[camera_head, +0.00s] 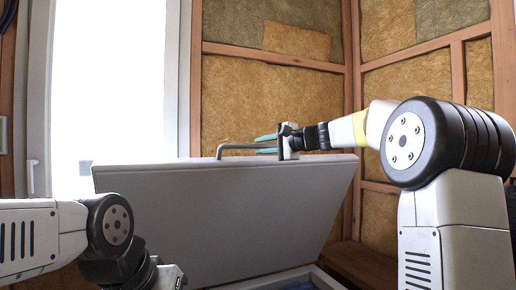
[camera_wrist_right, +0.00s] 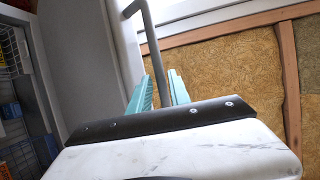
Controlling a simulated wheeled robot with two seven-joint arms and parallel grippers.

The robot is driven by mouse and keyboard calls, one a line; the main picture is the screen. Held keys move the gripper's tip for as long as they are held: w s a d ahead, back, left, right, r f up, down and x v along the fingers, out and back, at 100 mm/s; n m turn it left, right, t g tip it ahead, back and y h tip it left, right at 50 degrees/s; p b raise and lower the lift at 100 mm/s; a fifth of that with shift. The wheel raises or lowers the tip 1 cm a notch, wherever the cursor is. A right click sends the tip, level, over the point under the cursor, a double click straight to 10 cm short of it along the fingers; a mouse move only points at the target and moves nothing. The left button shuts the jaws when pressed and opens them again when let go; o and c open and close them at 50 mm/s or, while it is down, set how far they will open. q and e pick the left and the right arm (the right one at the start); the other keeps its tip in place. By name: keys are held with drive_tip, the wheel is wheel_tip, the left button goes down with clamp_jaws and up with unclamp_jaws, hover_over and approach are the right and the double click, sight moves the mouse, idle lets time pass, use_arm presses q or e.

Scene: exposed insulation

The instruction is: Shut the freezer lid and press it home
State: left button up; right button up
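The grey freezer lid (camera_head: 230,215) stands raised and tilted in the head view, with a bar handle (camera_head: 240,148) along its upper edge. Part of the open freezer body (camera_head: 325,280) shows below it. My right gripper (camera_head: 266,144) is at the handle's right part, its teal fingers one above the other. In the right wrist view, the handle (camera_wrist_right: 151,45) runs down between the two spread teal fingers (camera_wrist_right: 160,92); I cannot tell whether they touch it. The lid (camera_wrist_right: 85,60) also shows there. My left arm is at lower left in the head view; its fingers are hidden.
A bright window (camera_head: 110,85) is behind the lid at left. Walls of bare insulation (camera_head: 270,100) and wooden studs (camera_head: 353,60) stand behind and to the right. Wire baskets with coloured items (camera_wrist_right: 15,60) show at left in the right wrist view.

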sight(258, 147)
drive_tip(key=shift+x, duration=1.55)
drive_tip(key=shift+a, duration=0.1)
clamp_jaws()
